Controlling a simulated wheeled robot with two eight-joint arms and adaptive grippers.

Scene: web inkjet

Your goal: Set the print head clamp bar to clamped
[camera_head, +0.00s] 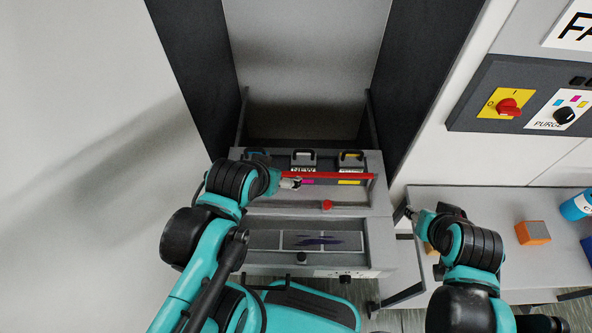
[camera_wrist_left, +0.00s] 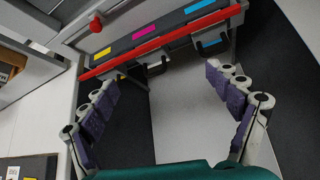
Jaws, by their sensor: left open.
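The red print head clamp bar (camera_head: 335,176) runs across the front of the print heads in the head view. In the left wrist view the bar (camera_wrist_left: 160,43) slants across the top, with the print head labels behind it. My left gripper (camera_head: 290,183) is at the bar's left part in the head view. In the wrist view my left gripper (camera_wrist_left: 162,77) is open, its fingers spread below the bar with nothing between them. I cannot tell whether a finger touches the bar. My right gripper (camera_head: 409,212) is off to the right, too small to read.
A red knob (camera_head: 327,205) sticks up in front of the bar. An open tray (camera_head: 265,240) lies below it. Dark side panels (camera_head: 195,65) flank the bay. At right, a bench (camera_head: 470,200) holds an orange block (camera_head: 532,233) and a blue bottle (camera_head: 576,207), below a red rotary switch (camera_head: 508,106).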

